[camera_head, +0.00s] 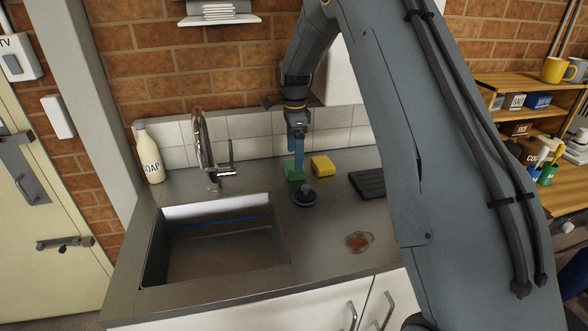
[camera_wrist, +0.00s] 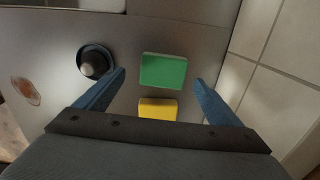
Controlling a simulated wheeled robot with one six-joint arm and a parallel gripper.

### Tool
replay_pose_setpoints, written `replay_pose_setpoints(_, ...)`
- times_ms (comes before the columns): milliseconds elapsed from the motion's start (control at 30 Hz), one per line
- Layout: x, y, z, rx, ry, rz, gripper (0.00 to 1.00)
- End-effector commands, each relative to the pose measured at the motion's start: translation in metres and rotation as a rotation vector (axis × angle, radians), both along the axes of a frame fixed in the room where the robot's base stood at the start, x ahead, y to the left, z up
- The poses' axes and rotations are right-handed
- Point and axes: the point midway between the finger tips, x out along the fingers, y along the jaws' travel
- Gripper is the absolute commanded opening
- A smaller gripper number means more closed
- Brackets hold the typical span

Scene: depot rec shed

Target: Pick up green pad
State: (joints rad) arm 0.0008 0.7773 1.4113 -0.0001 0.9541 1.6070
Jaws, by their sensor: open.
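The green pad (camera_head: 294,170) lies on the steel counter near the tiled wall, behind the sink plug. In the wrist view the green pad (camera_wrist: 163,71) lies ahead of and between my two blue fingers. My gripper (camera_head: 297,150) is above the pad, pointing down, and it partly covers the pad in the head view. In the wrist view my gripper (camera_wrist: 162,85) is open with nothing between its fingers. A yellow sponge (camera_head: 322,165) lies just right of the pad; in the wrist view it (camera_wrist: 158,109) is nearer the gripper's palm.
A dark round plug or cup (camera_head: 305,199) stands in front of the pad. The sink (camera_head: 215,243) and faucet (camera_head: 205,150) are to the left, with a soap bottle (camera_head: 149,155). A black rack (camera_head: 368,183) and a reddish dish (camera_head: 359,242) are to the right. The wall is close behind.

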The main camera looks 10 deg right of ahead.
Motion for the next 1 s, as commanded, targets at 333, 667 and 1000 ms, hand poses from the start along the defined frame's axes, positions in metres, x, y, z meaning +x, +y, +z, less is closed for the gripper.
replay_pose_setpoints(333, 0.005, 0.001, -0.04, 0.0, 0.002, 0.002, 0.88)
replay_pose_setpoints(667, 0.006, 0.001, -0.049, 0.0, -0.001, 0.002, 0.88)
replay_pose_setpoints(1000, 0.006, 0.001, -0.049, 0.0, -0.001, 0.002, 0.44)
